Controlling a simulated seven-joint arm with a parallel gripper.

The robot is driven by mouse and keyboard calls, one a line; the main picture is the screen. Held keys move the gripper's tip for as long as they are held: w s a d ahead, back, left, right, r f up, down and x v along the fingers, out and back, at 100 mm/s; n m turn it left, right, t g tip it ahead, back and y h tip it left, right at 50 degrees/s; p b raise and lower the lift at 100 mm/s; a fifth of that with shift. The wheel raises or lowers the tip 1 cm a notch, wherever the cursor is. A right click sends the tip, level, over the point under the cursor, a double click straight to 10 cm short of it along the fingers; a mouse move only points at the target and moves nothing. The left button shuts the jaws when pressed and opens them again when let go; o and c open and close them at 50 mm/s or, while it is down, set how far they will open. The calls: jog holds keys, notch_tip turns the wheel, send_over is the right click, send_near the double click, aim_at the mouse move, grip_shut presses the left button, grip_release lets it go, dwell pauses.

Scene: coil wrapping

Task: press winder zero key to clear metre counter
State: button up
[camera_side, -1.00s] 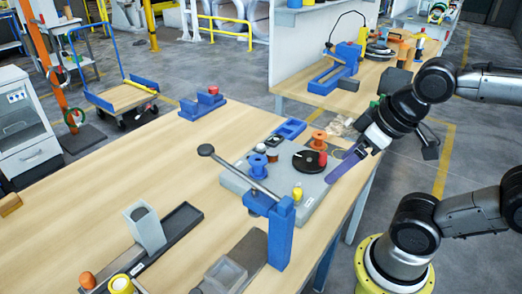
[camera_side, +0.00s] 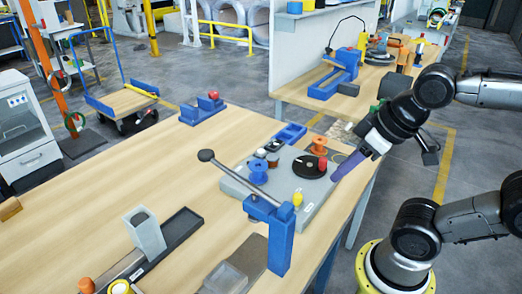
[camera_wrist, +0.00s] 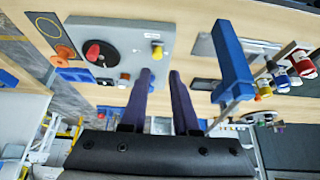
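The winder is a grey base plate (camera_side: 228,184) on the wooden table, with a black disc (camera_side: 308,168) carrying a red knob (camera_side: 322,164). Small dark and white parts (camera_side: 272,158) sit near the blue spool; I cannot tell which is the zero key. My gripper (camera_side: 334,180) is above the plate's right side, right of the disc. In the wrist view my gripper's two purple fingers (camera_wrist: 160,73) stand apart with nothing between them. The plate (camera_wrist: 128,30) lies beyond their tips.
A blue post (camera_side: 280,238) with a long lever (camera_side: 238,176) stands in front of the plate. A grey block on a dark rail (camera_side: 180,228) is at front left. A blue fixture (camera_side: 203,108) sits at the table's far edge. The table's left middle is bare.

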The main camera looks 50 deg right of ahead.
grip_shut()
dwell(1.2)
